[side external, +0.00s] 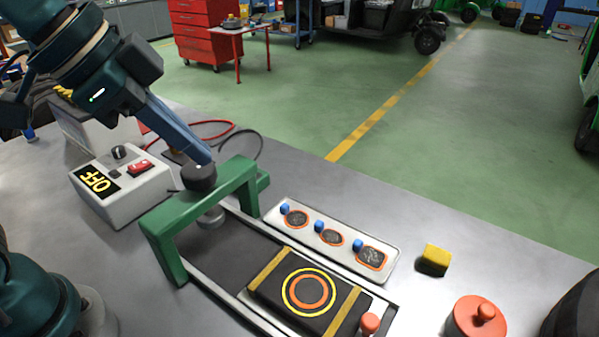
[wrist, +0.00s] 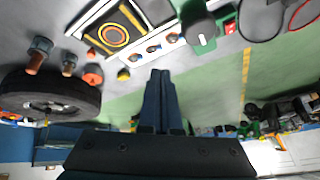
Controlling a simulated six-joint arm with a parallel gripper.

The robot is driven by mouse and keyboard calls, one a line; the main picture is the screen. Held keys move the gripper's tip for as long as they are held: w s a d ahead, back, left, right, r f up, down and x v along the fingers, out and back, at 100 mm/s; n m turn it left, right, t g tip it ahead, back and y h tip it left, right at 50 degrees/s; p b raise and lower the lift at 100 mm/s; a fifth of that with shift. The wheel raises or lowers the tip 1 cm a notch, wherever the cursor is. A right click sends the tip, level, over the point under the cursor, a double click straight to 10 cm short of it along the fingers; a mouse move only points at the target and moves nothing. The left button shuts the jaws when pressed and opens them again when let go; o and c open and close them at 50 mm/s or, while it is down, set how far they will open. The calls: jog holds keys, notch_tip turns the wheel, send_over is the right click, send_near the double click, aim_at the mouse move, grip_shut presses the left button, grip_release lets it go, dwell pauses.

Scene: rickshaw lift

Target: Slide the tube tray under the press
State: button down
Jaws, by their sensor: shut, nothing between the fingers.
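The tube tray (side external: 270,289), a dark slab with two yellow bands and yellow and orange rings, lies on a railed track, with an orange knob (side external: 370,323) at its near right end. It also shows in the wrist view (wrist: 128,16). The press, a green arch (side external: 160,232) with a black knob (side external: 199,177) on top and a grey ram below, straddles the track's far left end. The tray is apart from it. My gripper (side external: 207,160) is shut and empty, its tips appearing close to the black knob; contact is unclear. The wrist view shows its fingers (wrist: 160,73) together.
A white control box (side external: 128,190) reading OFF stands left of the press. A pale tray (side external: 280,222) with several orange-edged patches lies beside the track. A yellow block (side external: 433,260) and an orange lidded pot (side external: 474,318) are to the right. A tyre (wrist: 50,97) shows in the wrist view.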

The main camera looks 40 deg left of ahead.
aim_at(252, 284)
jog(key=w+d+f+m+g+h, duration=0.1)
jog(key=d+f+m+g, duration=0.3)
jog(key=d, duration=0.6)
jog(key=w+d+f+m+g+h, duration=0.1)
jog(key=w+d+f+m, duration=0.1)
jog(key=d+m, duration=0.6)
jog(key=shift+n+g, duration=0.4)
jog(key=shift+n, duration=0.3)
jog(key=s+d+f, duration=0.1)
jog(key=d+f, duration=0.1)
jog(key=f, duration=0.2)
jog(key=s+d+f, duration=0.1)
jog(key=d+f, duration=0.2)
jog(key=f, duration=0.2)
jog(key=s+d+f, duration=0.1)
jog(key=d+f, duration=0.2)
jog(key=f, duration=0.2)
jog(key=shift+s+d, duration=0.1)
jog(key=shift+d, duration=0.1)
jog(key=shift+a+r, duration=0.2)
jog(key=shift+a, duration=1.8)
jog(key=a, duration=1.6)
jog(key=shift+a, duration=0.35)
